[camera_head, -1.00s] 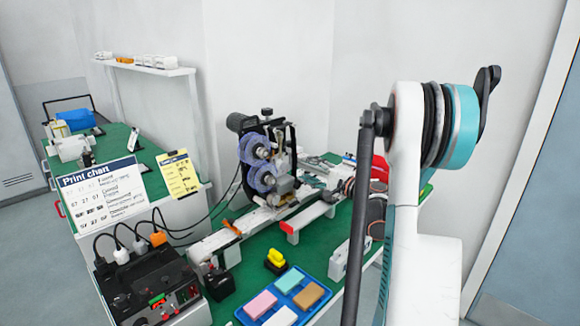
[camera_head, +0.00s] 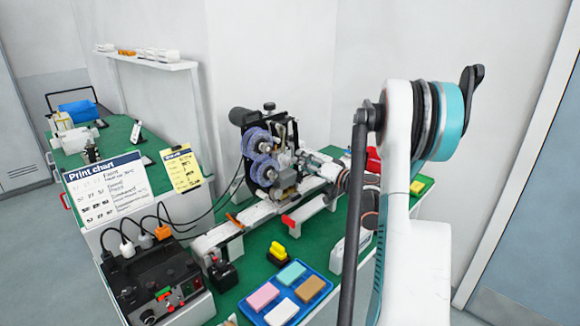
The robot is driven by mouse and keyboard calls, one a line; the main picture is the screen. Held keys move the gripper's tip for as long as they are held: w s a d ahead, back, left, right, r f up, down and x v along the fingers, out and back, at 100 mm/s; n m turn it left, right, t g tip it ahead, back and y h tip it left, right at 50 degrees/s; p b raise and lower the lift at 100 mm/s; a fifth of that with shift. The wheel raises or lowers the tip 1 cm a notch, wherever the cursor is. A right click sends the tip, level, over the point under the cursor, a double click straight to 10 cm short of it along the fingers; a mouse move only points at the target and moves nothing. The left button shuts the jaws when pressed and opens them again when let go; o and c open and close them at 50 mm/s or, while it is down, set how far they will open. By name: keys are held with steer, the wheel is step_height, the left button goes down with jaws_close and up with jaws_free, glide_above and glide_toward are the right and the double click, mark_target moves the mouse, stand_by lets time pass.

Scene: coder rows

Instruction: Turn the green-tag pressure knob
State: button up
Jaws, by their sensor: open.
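The coder machine (camera_head: 268,160), with two blue-purple reels, stands on the green bench against the wall. A black knob (camera_head: 268,106) shows on its top; I cannot make out a green tag there. The black control box (camera_head: 150,285) at the lower left has small knobs and a green mark (camera_head: 161,291) on its front. I cannot tell whether this mark is the green tag of the pressure knob. My white arm with a teal joint fills the right side and hides part of the bench.
A blue tray (camera_head: 290,296) with pink, teal, brown and white blocks lies at the front of the bench. A yellow-and-black item (camera_head: 278,253) stands behind it. The print chart (camera_head: 108,193) and yellow sheet (camera_head: 182,170) stand at the left. Cables run from the control box.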

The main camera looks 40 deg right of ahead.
mark_target(290, 162)
steer(key=w+f, duration=0.1)
steer(key=w, duration=0.1)
steer(key=w+f+b, duration=0.1)
steer(key=w, duration=0.1)
steer(key=w+f+b, duration=0.1)
steer(key=w, duration=0.1)
steer(key=shift+w+a, duration=0.1)
steer(key=shift+a, duration=0.15)
steer(key=shift+w+r, duration=0.1)
steer(key=shift+w, duration=0.55)
steer(key=shift+c, duration=0.5)
jaws_close()
